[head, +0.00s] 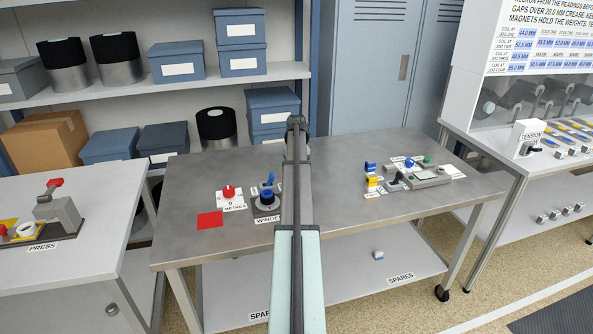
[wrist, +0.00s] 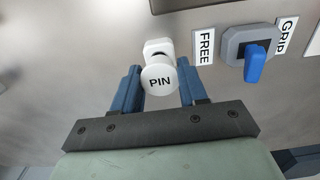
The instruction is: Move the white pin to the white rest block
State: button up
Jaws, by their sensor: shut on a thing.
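The white pin (wrist: 159,79), with PIN in black on its round head, is between the two blue fingers of my gripper (wrist: 159,64) in the wrist view. My gripper is shut on it. A small white block-shaped piece (wrist: 157,46) with a dark spot shows just beyond the pin head. I cannot tell whether it is the white rest block, or whether the pin touches it. In the head view my arm crosses the middle of the grey table, and I cannot make out the fingers, pin or rest block.
A blue lever (wrist: 256,63) on a grey base stands right of the pin, between labels FREE (wrist: 204,47) and GRIP (wrist: 286,37). On the grey table (head: 330,183) are a red knob (head: 229,192), a winder (head: 267,200) and a fixture (head: 428,177) at right. The table's middle is largely clear.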

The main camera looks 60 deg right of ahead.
jog(key=shift+f, duration=0.6)
jog(key=o, duration=1.2)
jog(key=shift+o, duration=0.2)
notch_tip(320, 180, up, 14)
jog(key=shift+f, duration=0.1)
dwell(0.4)
